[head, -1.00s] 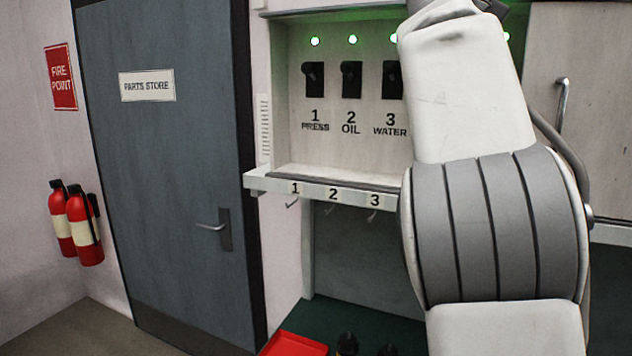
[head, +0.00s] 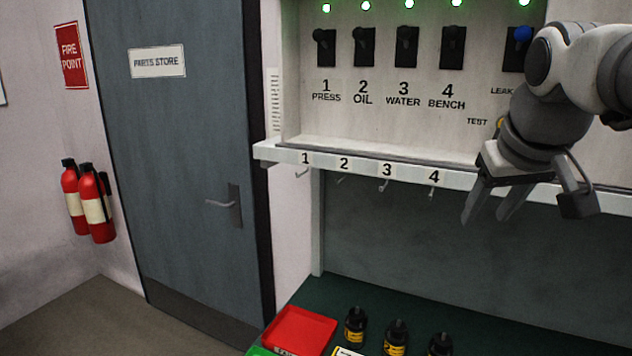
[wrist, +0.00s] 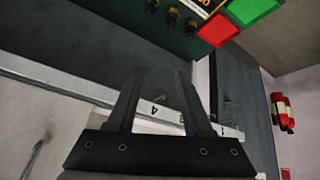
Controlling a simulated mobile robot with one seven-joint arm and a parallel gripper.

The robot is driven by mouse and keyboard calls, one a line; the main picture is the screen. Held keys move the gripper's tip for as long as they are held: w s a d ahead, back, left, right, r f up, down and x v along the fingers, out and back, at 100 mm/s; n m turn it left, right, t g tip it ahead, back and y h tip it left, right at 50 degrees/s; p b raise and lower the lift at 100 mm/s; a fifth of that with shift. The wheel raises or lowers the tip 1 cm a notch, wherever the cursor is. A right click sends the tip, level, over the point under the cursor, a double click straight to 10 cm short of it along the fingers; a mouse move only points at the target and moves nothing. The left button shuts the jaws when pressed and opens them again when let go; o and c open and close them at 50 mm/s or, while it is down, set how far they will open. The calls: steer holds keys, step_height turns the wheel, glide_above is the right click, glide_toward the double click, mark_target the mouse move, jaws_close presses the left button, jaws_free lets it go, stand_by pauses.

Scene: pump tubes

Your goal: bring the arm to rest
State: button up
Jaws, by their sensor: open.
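My gripper (head: 484,216) is at the right of the head view, in front of the numbered shelf edge (head: 461,180). Its two fingers point down and stand apart, with nothing between them. In the wrist view my gripper (wrist: 163,78) also shows both fingers apart and empty, with the shelf edge behind them. My arm reaches in from the right edge of the head view.
Switches and green lights line the panel (head: 380,120); a blue-topped switch (head: 523,38) is near my arm. Hooks hang below the shelf edge. A red tray (head: 300,330) and black bottles (head: 396,338) stand on the green bench below. Fire extinguishers (head: 97,205) hang left of the door (head: 170,150).

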steer(key=s+a+f+b, duration=0.1)
steer(key=s+a+f, duration=0.4)
steer(key=s+f, duration=0.2)
steer(key=s+a+f+y, duration=0.1)
steer(key=s+a+f, duration=0.3)
steer(key=f, duration=0.7)
steer(key=s, duration=0.2)
steer(key=shift+s+a+g+b, duration=0.35)
steer(key=shift+g, duration=0.05)
steer(key=shift+d+f, duration=0.1)
steer(key=shift+d, duration=0.15)
